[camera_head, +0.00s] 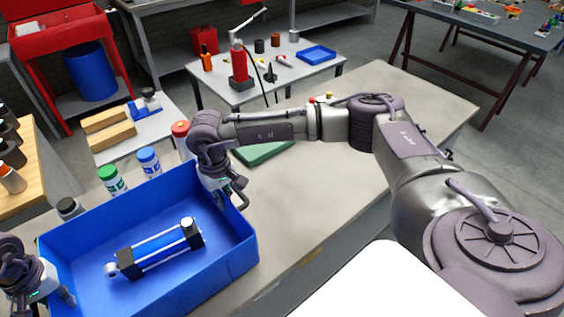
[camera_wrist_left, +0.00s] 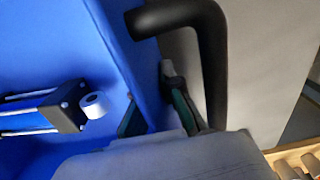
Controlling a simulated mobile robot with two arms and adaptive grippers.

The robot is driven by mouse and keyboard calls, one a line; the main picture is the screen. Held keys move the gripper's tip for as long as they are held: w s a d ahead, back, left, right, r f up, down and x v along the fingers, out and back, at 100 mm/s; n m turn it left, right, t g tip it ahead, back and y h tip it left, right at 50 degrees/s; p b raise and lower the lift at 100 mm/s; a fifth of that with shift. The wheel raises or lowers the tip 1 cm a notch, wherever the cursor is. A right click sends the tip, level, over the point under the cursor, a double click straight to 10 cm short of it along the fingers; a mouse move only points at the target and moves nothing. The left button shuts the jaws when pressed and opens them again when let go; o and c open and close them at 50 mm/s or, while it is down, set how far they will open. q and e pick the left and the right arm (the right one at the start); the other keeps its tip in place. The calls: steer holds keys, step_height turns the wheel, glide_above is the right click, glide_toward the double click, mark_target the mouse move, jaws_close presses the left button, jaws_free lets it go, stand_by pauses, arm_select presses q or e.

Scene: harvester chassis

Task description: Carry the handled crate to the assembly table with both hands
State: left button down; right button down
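The blue crate (camera_head: 215,262) stands at the lower left in the head view, with a blue-and-black cylinder part (camera_head: 160,250) lying inside. My left gripper (camera_head: 58,296) is at its left wall. The left wrist view shows its fingers (camera_wrist_left: 158,112) on both sides of the crate wall (camera_wrist_left: 118,50), one inside and one between wall and black handle (camera_wrist_left: 214,75); whether they clamp the wall is unclear. My right gripper (camera_head: 232,192) is at the right wall, fingers down at the rim; its grip is unclear. The right handle is largely hidden.
A grey-topped table (camera_head: 320,185) extends right of the crate, with a green tray (camera_head: 265,152) behind my right arm. Bottles (camera_head: 148,162) stand behind the crate. A further table (camera_head: 290,75) holds tools and a blue tray (camera_head: 316,54). Another table (camera_head: 480,25) is at upper right.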

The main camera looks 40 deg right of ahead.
arm_select(q)
steer(key=shift+w+f+b, duration=0.1)
steer(key=shift+f+b, duration=0.55)
steer(key=shift+f, duration=0.05)
arm_select(e)
steer(key=shift+w+f, duration=0.1)
steer(key=shift+f, duration=0.55)
arm_select(q)
steer(key=c, duration=1.7)
jaws_free()
steer(key=shift+a, duration=0.1)
arm_select(e)
steer(key=c, duration=1.7)
jaws_free()
steer(key=shift+f, duration=0.1)
arm_select(q)
steer(key=o, duration=0.4)
steer(key=shift+s, duration=0.2)
arm_select(e)
steer(key=o, duration=0.4)
steer(key=shift+s, duration=0.2)
arm_select(q)
steer(key=shift+r, duration=0.1)
step_height(320, 180, up, 8)
steer(key=shift+f, duration=0.15)
arm_select(e)
steer(key=shift+r, duration=0.4)
step_height(320, 180, up, 11)
steer(key=shift+r, duration=0.15)
